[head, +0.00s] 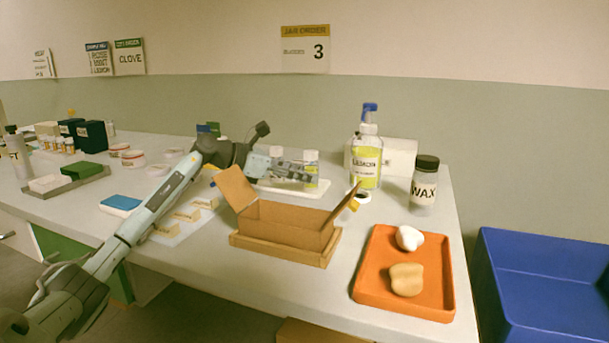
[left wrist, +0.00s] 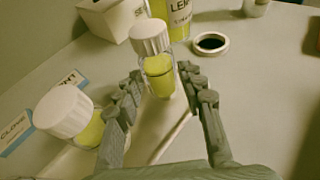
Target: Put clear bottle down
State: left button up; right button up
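The clear bottle (left wrist: 159,75) has a white cap and yellow contents. In the left wrist view it stands between the fingertips of my left gripper (left wrist: 160,78), with both fingers close against its sides. In the head view my left gripper (head: 303,176) is at the clear bottle (head: 311,158), low over the white tray (head: 312,192) behind the cardboard box. I cannot tell whether the bottle's base touches the tray. A second white-capped bottle (left wrist: 66,112) stands to the left, near the CLOVE card (left wrist: 14,133). My right gripper is not in view.
The large lemon pump bottle (head: 367,160), a small round dish of dark liquid (left wrist: 211,42) and a white box (left wrist: 112,15) are close by. The open cardboard box (head: 285,235) and orange tray (head: 371,285) stand in front. A WAX jar (head: 424,188) is right.

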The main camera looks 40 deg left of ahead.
pick_arm(q)
jog(key=b+v, duration=0.2)
jog(key=v, duration=0.8)
jog(key=shift+s+a, duration=0.15)
jog(key=shift+s, duration=0.05)
jog(key=shift+s+a+r, duration=0.1)
jog(key=shift+s+r, duration=0.15)
jog(key=shift+s, duration=0.05)
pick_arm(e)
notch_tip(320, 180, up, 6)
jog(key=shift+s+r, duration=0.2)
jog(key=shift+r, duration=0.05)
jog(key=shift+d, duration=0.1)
